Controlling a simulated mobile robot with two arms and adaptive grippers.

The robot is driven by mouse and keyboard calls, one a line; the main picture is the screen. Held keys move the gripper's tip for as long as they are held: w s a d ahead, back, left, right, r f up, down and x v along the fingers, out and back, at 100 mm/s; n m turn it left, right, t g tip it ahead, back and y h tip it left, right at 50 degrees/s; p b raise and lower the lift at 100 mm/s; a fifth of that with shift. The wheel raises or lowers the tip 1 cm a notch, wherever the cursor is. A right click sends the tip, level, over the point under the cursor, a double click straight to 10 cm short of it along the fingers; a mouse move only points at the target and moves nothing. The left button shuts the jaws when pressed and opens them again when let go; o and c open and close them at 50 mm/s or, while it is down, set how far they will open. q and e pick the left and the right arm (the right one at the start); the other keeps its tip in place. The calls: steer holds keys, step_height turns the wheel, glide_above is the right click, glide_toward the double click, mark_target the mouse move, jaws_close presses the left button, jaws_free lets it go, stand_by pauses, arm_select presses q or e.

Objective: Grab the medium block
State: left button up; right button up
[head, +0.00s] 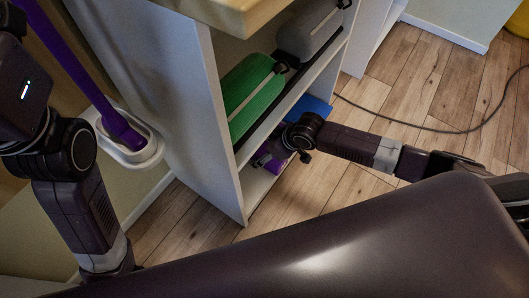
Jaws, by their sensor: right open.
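Two blocks show on the lower shelf of the white shelf unit (203,110). A purple block (270,163) lies near the front, partly hidden by my right gripper. A blue block (316,107) shows farther back, partly covered by my right wrist. I cannot tell by size which one is the medium block. My right gripper (284,152) reaches in from the right, at the shelf opening beside the purple block. It is open; I cannot tell whether it touches the block. My left arm is at the left edge; its gripper is out of view.
A green rounded item (255,92) and a grey one (308,32) fill the shelf above. A wooden top (225,12) overhangs the unit. A purple pole stands in a white base (130,150) at left. A dark cable (440,130) crosses the open wooden floor.

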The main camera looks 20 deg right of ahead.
steer(key=c, duration=1.3)
steer(key=shift+c, duration=0.2)
